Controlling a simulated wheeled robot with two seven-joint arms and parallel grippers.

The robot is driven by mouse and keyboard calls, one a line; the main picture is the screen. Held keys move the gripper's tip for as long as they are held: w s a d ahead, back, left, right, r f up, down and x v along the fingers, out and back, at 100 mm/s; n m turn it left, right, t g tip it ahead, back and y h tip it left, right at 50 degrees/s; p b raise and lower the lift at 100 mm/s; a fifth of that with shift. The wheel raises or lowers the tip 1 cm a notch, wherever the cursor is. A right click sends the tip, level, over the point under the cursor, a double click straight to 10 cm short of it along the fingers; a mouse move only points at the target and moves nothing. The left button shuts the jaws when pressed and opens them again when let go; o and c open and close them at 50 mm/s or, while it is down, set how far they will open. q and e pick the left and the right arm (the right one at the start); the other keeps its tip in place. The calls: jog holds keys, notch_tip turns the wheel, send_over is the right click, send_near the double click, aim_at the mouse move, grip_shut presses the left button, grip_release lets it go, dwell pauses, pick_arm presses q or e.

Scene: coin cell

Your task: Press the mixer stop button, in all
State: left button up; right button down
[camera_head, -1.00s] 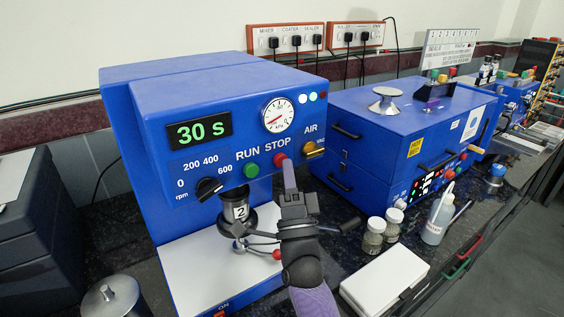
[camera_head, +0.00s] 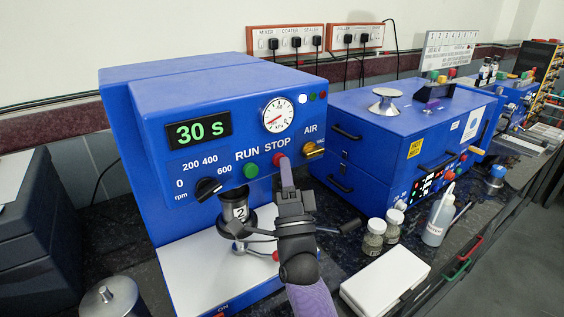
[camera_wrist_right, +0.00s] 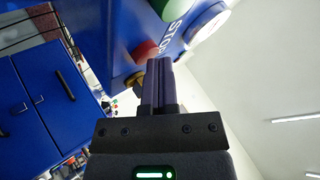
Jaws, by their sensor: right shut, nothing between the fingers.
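The blue mixer (camera_head: 225,105) stands in the middle of the head view, its display reading 30 S. Its red STOP button (camera_head: 279,159) sits below the STOP label, right of the green RUN button (camera_head: 251,169). My right gripper (camera_head: 285,163) is shut and empty, its fingertips at the lower edge of the STOP button. In the right wrist view the closed fingers (camera_wrist_right: 158,65) reach up beside the red button (camera_wrist_right: 145,50). I cannot tell whether they touch it or whether it is pressed in. My left gripper is not in view.
A yellow AIR knob (camera_head: 313,150) is just right of the STOP button. A cup marked 2 (camera_head: 236,211) hangs under the mixer head. Two jars (camera_head: 374,236), a white box (camera_head: 385,281) and a wash bottle (camera_head: 437,222) stand to the right. A blue cabinet (camera_head: 375,120) is behind them.

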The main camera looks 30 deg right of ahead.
dwell(0.4)
jog(key=shift+s+y+p, duration=0.3)
jog(key=shift+s+p, duration=0.3)
jog(key=shift+s, duration=0.2)
jog(key=s+p, duration=0.1)
jog(key=s, duration=0.2)
jog(key=s+p, duration=0.1)
jog(key=s, duration=0.1)
jog(key=shift+d+p, duration=0.25)
jog(key=shift+p, duration=0.05)
